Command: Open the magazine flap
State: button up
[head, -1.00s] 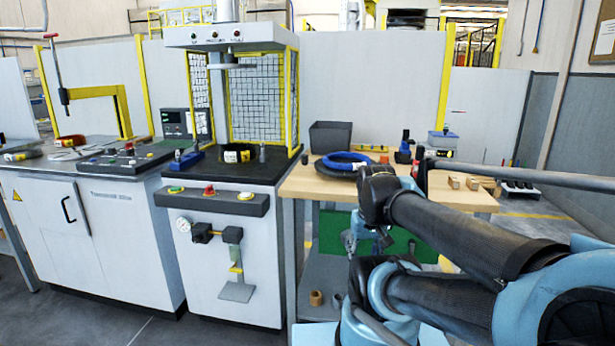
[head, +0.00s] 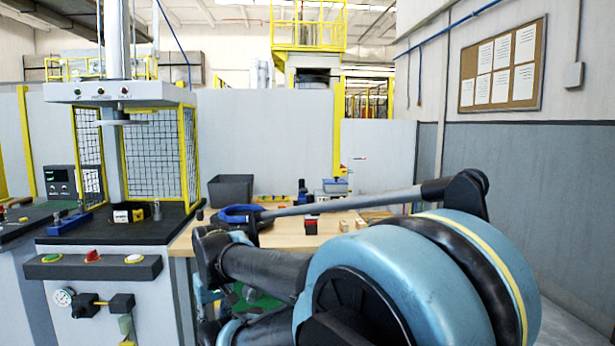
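I cannot make out a magazine or its flap in the head view. My own arm (head: 385,285), teal and black, fills the lower right and covers part of the wooden table. I cannot pick out my gripper's fingers; the end of the arm is hidden behind its own links.
A wooden table (head: 285,238) carries a dark grey bin (head: 231,190), a blue ring (head: 240,213), small wooden blocks (head: 352,224) and a blue-topped box (head: 335,187). A press (head: 128,95) with yellow mesh guards stands at left. A noticeboard (head: 503,65) hangs on the right wall.

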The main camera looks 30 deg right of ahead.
aim_at(336, 179)
jog(key=u, duration=0.1)
jog(key=k, duration=1.45)
jog(key=z, duration=1.05)
jog(key=i, duration=1)
jog(key=u, duration=0.05)
